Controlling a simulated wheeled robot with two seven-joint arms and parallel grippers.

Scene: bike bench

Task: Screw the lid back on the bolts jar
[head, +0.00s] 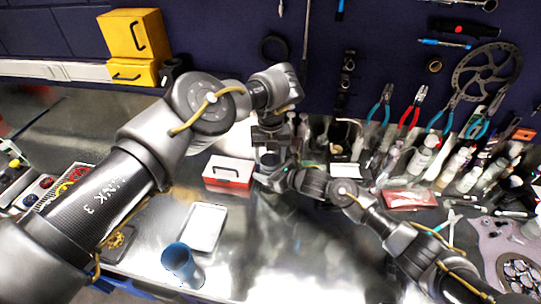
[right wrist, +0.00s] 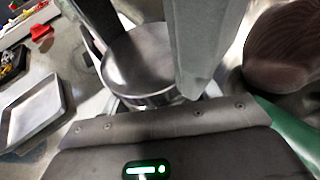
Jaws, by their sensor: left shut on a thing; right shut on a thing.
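My left gripper (head: 268,138) points down at the middle of the bench, in front of the back wall. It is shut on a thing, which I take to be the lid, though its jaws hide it. My right gripper (head: 268,172) comes in from the right just below it. In the right wrist view, its fingers (right wrist: 150,50) are shut around a round grey metallic body, which I take to be the bolts jar (right wrist: 143,62). In the head view the jar (head: 268,158) is small and dark, between the two grippers. Whether lid and jar touch is unclear.
A red and white box (head: 228,172) stands just left of the grippers. A pale tray (head: 204,228) and a blue cup (head: 181,262) are nearer. Several bottles (head: 440,160) crowd the right, beside a red packet (head: 409,199). Tools hang on the wall. The front middle bench is clear.

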